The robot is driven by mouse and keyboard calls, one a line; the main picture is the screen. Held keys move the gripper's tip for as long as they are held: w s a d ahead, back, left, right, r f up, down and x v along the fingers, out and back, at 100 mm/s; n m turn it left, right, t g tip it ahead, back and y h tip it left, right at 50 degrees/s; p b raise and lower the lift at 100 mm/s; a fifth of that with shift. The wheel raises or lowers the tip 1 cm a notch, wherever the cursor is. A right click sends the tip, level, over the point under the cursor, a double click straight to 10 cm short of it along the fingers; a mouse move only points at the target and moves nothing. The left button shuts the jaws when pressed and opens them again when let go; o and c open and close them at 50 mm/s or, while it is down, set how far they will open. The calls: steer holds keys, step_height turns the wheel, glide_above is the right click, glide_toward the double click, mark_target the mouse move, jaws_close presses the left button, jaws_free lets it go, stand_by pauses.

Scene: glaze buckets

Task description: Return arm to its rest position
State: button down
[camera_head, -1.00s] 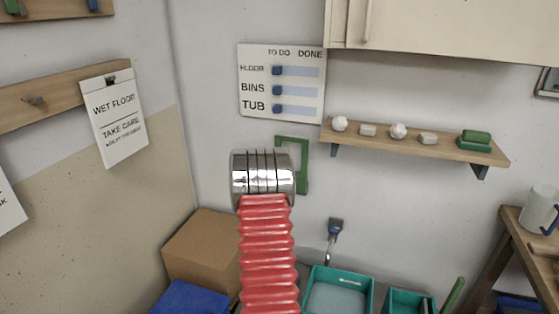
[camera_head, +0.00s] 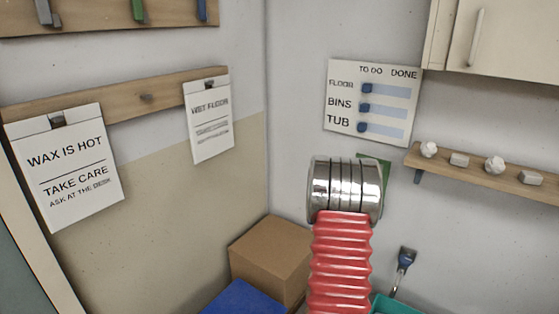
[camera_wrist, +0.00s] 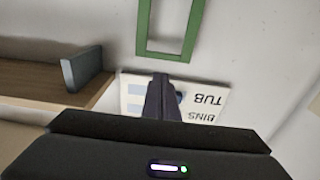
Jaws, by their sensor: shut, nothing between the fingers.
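My arm shows in the head view as a red ribbed sleeve ending in a silver cylinder, raised in front of the wall corner. My gripper's fingers are hidden there. In the wrist view my gripper (camera_wrist: 162,88) is a dark narrow wedge with its fingers together and nothing held. It points at the wall, overlapping the upside-down chart board (camera_wrist: 215,92) and below the green frame (camera_wrist: 142,30) in the picture. The chart board also shows in the head view (camera_head: 340,130), up and behind the cylinder. Whether the fingers touch the wall cannot be told.
A wooden shelf (camera_head: 480,178) with small white and grey pieces is at right, below a cream cabinet (camera_head: 510,40). A cardboard box (camera_head: 270,255) and a blue object (camera_head: 243,298) stand in the corner. Notice sheets (camera_head: 66,165) hang on the left wall.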

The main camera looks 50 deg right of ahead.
steer(key=w+a+f+n+t+y, duration=0.1)
steer(key=w+a+f+y, duration=0.1)
steer(key=a+f+y, duration=0.3)
steer(key=w+a+f+n+t+y, duration=0.1)
steer(key=w+a+f+y, duration=0.1)
steer(key=f, duration=0.5)
steer(key=w+a+f+n+t+y, duration=0.1)
steer(key=w+a+n+y, duration=0.15)
steer(key=a, duration=0.75)
steer(key=a+r+n+y, duration=0.3)
steer(key=a+y, duration=0.3)
steer(key=a, duration=1.6)
steer(key=s+a+r+n+y, duration=0.1)
steer(key=s+a+r+n, duration=0.2)
steer(key=a, duration=0.7)
steer(key=s+a+r+n, duration=0.2)
steer(key=s+a+r, duration=0.4)
steer(key=a, duration=0.5)
steer(key=s+a+r+n+y, duration=0.1)
steer(key=s+a+r+n, duration=0.2)
steer(key=s+a, duration=0.4)
steer(key=a+r, duration=0.1)
steer(key=a, duration=0.3)
steer(key=shift+r+n+y, duration=0.35)
steer(key=shift+r, duration=0.05)
